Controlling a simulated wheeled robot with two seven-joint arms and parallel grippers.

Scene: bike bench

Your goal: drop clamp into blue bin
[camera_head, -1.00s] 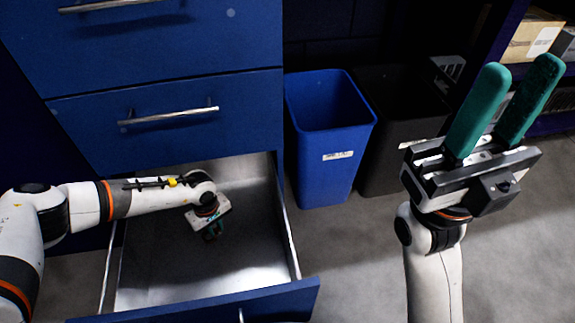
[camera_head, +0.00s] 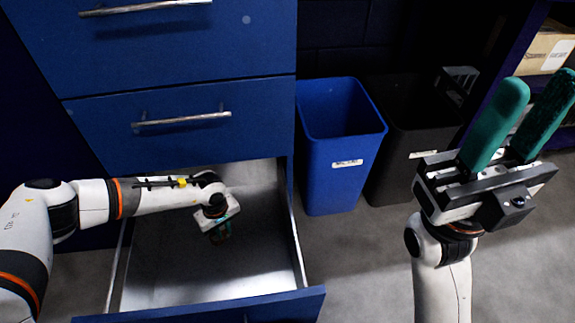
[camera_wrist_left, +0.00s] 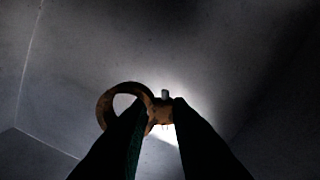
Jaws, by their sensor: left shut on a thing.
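The clamp (camera_wrist_left: 112,102) shows in the left wrist view as an orange-brown ring with a small bolt at its side. My left gripper (camera_wrist_left: 157,112) is shut on the clamp's bolt side, with the ring sticking out to the left. In the head view my left gripper (camera_head: 220,234) points down inside the open drawer, and the clamp cannot be made out there. The blue bin (camera_head: 340,150) stands on the floor to the right of the drawer, its top open. My right gripper (camera_head: 530,115) is raised at the right with its two green fingers apart, open and empty.
The open drawer (camera_head: 265,262) looks otherwise empty; its right wall lies between my left gripper and the blue bin. A black bin (camera_head: 400,165) stands right of the blue bin. Closed blue drawers (camera_head: 180,125) rise above. A shelf with a cardboard box (camera_head: 548,48) is at upper right.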

